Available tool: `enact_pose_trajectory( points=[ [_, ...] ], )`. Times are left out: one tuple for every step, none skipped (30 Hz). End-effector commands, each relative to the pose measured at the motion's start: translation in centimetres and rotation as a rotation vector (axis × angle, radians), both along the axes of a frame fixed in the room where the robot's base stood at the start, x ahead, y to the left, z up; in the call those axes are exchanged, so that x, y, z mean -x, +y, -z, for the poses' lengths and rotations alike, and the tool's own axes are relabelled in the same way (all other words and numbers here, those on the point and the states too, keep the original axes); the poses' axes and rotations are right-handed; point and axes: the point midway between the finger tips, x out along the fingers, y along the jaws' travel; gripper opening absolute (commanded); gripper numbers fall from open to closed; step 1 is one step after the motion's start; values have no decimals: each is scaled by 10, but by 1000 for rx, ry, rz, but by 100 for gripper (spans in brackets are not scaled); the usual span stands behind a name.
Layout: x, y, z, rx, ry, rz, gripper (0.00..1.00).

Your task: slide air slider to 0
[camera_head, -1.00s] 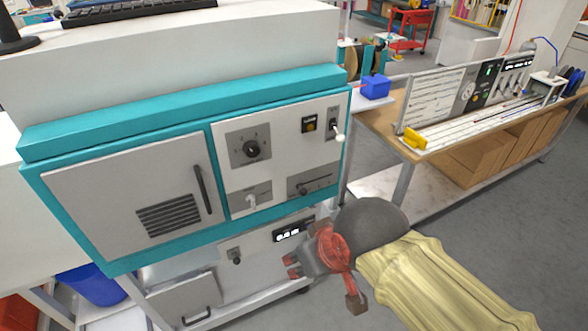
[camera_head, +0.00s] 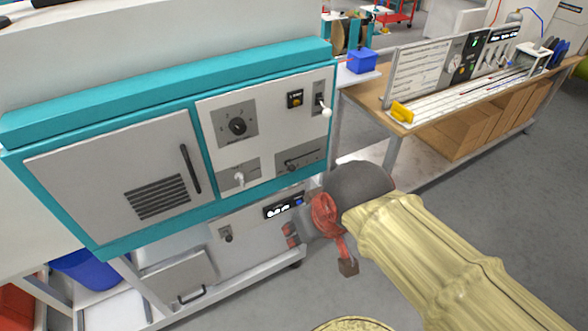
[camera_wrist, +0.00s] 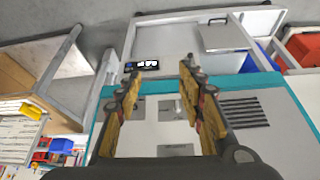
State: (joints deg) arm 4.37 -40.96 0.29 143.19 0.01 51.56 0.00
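A horizontal slider with a dark knob (camera_head: 290,164) sits on a grey plate (camera_head: 315,150) at the lower right of the teal-framed machine's white panel. Its scale marks are too small to read. My gripper (camera_head: 290,235) is below and in front of this panel, apart from the slider. In the wrist view, which shows the machine upside down, the gripper (camera_wrist: 160,86) has its two fingers spread with nothing between them. The plate that seems to be the slider's (camera_wrist: 138,104) is partly hidden by the left finger there.
Beside the slider are a white lever (camera_head: 240,179), a rotary dial (camera_head: 237,126), a yellow-lit switch (camera_head: 295,98) and a white-tipped toggle (camera_head: 326,111). A vented door (camera_head: 110,170) is to the left.

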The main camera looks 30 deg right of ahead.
Motion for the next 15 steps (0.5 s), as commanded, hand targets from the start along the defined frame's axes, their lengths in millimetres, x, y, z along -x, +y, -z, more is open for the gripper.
enact_pose_trajectory(
  points=[
    [1,-14,19,-8,70,52,39],
    [2,-22,31,-14,111,83,39],
    [3,-32,47,-31,168,127,39],
    [3,-36,59,-60,209,163,39],
    [5,-38,71,-94,250,201,39],
    [6,-39,87,-151,302,256,39],
    [8,-37,98,-198,343,299,39],
    [10,-35,109,-251,384,343,39],
    [12,-31,122,-326,435,404,39],
    [13,-27,132,-386,472,450,39],
    [13,-22,140,-451,508,499,39],
    [12,-15,150,-540,553,564,39],
    [10,-9,157,-611,585,616,39],
    [7,-3,163,-684,614,668,39],
    [2,5,169,-787,651,738,39]
  ],
)
